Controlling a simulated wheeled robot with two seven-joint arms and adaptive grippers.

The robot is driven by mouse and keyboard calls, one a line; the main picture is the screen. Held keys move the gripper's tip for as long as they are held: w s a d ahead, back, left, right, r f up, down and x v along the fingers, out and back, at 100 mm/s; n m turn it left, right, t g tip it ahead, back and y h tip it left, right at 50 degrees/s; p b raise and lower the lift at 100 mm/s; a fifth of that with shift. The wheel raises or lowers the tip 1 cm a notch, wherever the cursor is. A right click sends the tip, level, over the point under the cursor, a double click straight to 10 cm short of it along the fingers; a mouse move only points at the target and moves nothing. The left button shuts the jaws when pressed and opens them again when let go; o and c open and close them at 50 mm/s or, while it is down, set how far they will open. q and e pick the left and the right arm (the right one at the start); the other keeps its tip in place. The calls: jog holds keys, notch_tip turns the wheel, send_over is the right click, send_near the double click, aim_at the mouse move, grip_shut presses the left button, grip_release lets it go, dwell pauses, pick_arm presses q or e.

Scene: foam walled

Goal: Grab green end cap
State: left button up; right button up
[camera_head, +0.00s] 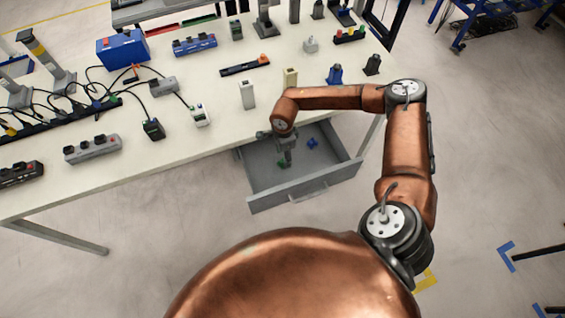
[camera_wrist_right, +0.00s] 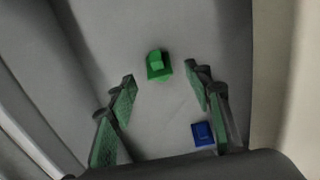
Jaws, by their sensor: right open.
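The green end cap (camera_wrist_right: 158,66) lies on the floor of the grey drawer (camera_wrist_right: 155,115), just beyond and between my right fingertips in the right wrist view. In the head view the green end cap (camera_head: 282,163) is partly hidden by my right gripper (camera_head: 286,160). My right gripper (camera_wrist_right: 160,88) is open and empty, pointing down into the open drawer (camera_head: 318,190). Its green-padded fingers stand apart, short of the end cap. My left gripper does not show.
A blue piece (camera_wrist_right: 203,133) lies in the drawer near the right-hand finger; it also shows in the head view (camera_head: 312,143). Drawer walls surround the gripper closely. The white table (camera_head: 215,135) above holds power strips, plugs and a blue box (camera_head: 123,50).

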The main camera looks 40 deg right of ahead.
notch_tip(320, 180, down, 4)
jog(key=shift+s+d+f+b, duration=0.1)
jog(key=shift+d+b, duration=0.05)
jog(key=shift+b, duration=0.3)
jog(key=shift+f, duration=0.2)
jog(key=shift+r, duration=0.1)
jog(key=shift+c, duration=1.2)
jog(key=c, duration=0.7)
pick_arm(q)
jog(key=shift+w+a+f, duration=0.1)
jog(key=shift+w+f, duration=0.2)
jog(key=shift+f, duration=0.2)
pick_arm(e)
jog(key=shift+c, duration=0.4)
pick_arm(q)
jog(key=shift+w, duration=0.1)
